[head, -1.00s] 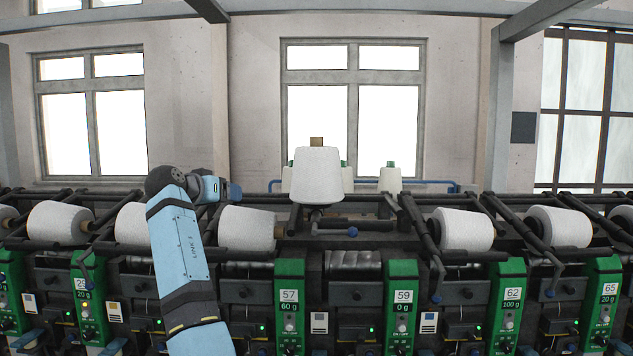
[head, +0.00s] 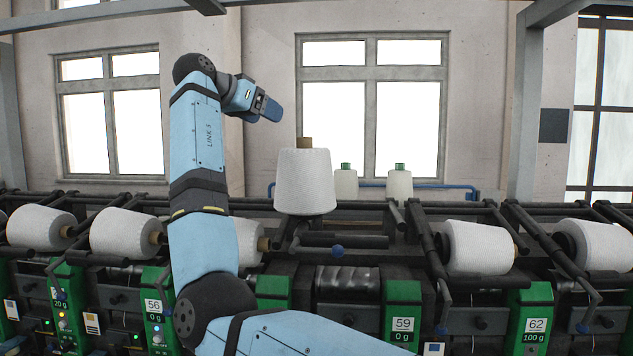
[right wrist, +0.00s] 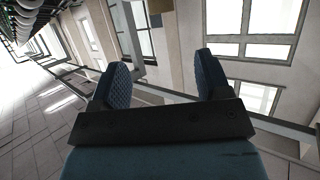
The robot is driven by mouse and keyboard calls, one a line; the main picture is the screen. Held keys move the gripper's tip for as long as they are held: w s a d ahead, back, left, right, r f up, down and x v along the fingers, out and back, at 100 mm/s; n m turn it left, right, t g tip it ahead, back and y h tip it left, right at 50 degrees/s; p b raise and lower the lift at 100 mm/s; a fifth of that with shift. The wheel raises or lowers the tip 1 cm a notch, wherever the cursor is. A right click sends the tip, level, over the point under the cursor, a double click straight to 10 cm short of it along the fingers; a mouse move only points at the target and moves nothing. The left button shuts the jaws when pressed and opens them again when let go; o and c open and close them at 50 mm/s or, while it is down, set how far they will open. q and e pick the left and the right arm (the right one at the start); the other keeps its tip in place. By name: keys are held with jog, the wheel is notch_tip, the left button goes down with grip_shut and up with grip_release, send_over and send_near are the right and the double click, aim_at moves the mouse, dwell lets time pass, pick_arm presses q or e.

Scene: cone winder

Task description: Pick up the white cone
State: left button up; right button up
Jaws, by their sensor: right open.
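The white cone (head: 305,182) stands upright on the machine at the centre of the head view, with its brown tube end (head: 304,143) showing on top. My right gripper (head: 272,108) is raised up and to the left of the cone, apart from it, above the cone's top in the picture. In the right wrist view its two blue fingers (right wrist: 165,78) stand apart with nothing between them. The cone is not in the right wrist view. My left gripper is not in view.
Several white cones lie on their sides along the machine, such as one at the right (head: 478,247). Dark arms and bars (head: 435,250) surround the cone's place.

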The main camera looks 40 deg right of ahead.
jog(key=p+x, duration=0.2)
jog(key=x, duration=0.6)
jog(key=shift+d+p, duration=0.4)
jog(key=shift+d, duration=0.05)
jog(key=p+x, duration=0.1)
jog(key=x, duration=0.3)
jog(key=shift+w+d+f+p, duration=0.1)
jog(key=shift+d+f+p, duration=0.1)
jog(key=shift+p, duration=0.15)
jog(key=shift+f, duration=0.1)
jog(key=shift+a, duration=0.1)
jog(key=shift+c, duration=0.4)
jog(key=c, duration=1)
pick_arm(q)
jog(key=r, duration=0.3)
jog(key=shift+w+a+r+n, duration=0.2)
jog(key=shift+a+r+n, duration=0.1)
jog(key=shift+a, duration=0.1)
